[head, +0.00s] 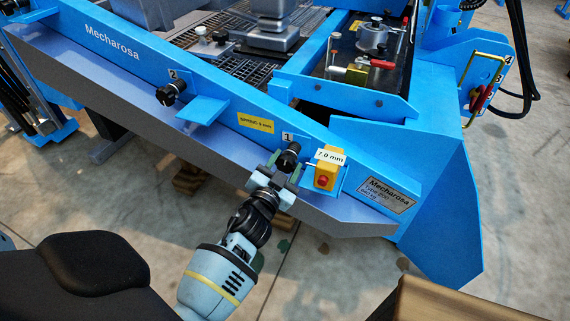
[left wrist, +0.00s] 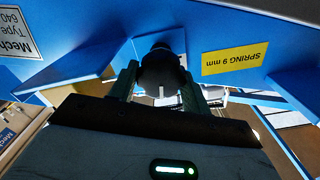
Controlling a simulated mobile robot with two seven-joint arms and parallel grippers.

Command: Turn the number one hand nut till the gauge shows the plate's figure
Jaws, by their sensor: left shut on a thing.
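The number one hand nut (head: 289,156) is a black knob on the blue beam, below a small "1" label (head: 287,137). My left gripper (head: 279,174) is shut on it, and the left wrist view shows the black nut (left wrist: 160,68) between the two fingers. The yellow gauge (head: 325,178) with a red button is just right of the nut. Its white display (head: 330,156) shows about 7 mm; the digit after the point is hard to read. The yellow plate (head: 256,123) left of the nut reads "SPRING 9 mm", also upside down in the left wrist view (left wrist: 234,59). My right gripper is out of view.
A second black hand nut (head: 170,93) marked "2" is further left along the beam, near a blue bracket (head: 203,109). A grey Mecharosa type plate (head: 388,195) is right of the gauge. A wooden surface (head: 455,302) shows at the bottom right.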

